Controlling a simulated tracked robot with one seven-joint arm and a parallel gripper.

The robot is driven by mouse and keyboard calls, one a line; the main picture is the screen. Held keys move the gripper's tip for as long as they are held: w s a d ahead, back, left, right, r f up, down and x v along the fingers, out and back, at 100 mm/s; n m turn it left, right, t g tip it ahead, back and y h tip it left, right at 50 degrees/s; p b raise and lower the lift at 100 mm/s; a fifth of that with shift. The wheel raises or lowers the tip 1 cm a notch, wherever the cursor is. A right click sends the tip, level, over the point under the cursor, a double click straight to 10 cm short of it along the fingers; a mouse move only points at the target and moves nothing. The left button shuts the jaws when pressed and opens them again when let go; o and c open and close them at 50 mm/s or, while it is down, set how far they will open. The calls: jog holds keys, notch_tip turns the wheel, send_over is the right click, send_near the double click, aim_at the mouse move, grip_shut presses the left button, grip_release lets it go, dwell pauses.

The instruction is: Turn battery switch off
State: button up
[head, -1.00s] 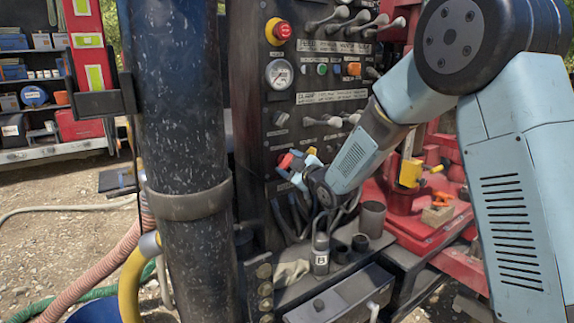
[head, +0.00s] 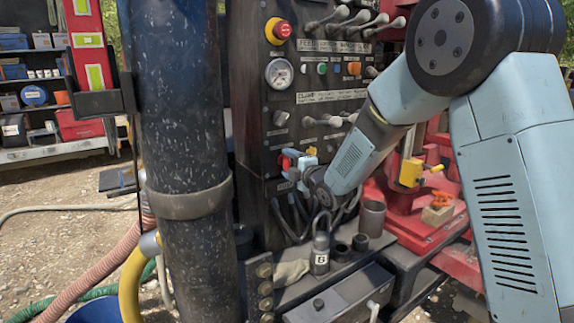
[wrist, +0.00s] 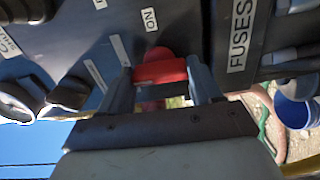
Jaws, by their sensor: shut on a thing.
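The battery switch has a red handle (wrist: 160,72), which sits between my gripper's (wrist: 160,78) two fingers in the wrist view. An "ON" label (wrist: 150,20) is on the panel beside it. In the head view the red switch (head: 286,160) shows low on the dark control panel (head: 290,110), with my gripper (head: 296,163) against it from the right. My gripper is shut on the red handle. The fingers hide part of the handle and its mount.
A "FUSES" label (wrist: 240,38) is close to the fingers. Above are a gauge (head: 279,73), a red stop button (head: 279,30) and several levers (head: 345,20). A thick dark pipe (head: 185,120) stands left of the panel.

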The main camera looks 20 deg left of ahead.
jog(key=shift+s+f+n, duration=0.2)
jog(key=shift+f+n, duration=0.1)
jog(key=shift+f, duration=0.1)
jog(key=o, duration=0.8)
jog(key=shift+o, duration=1.3)
jog(key=shift+a+r, duration=0.1)
jog(key=shift+r, duration=0.15)
jog(key=v, duration=1.3)
jog(key=shift+d, duration=0.4)
jog(key=shift+s, duration=0.15)
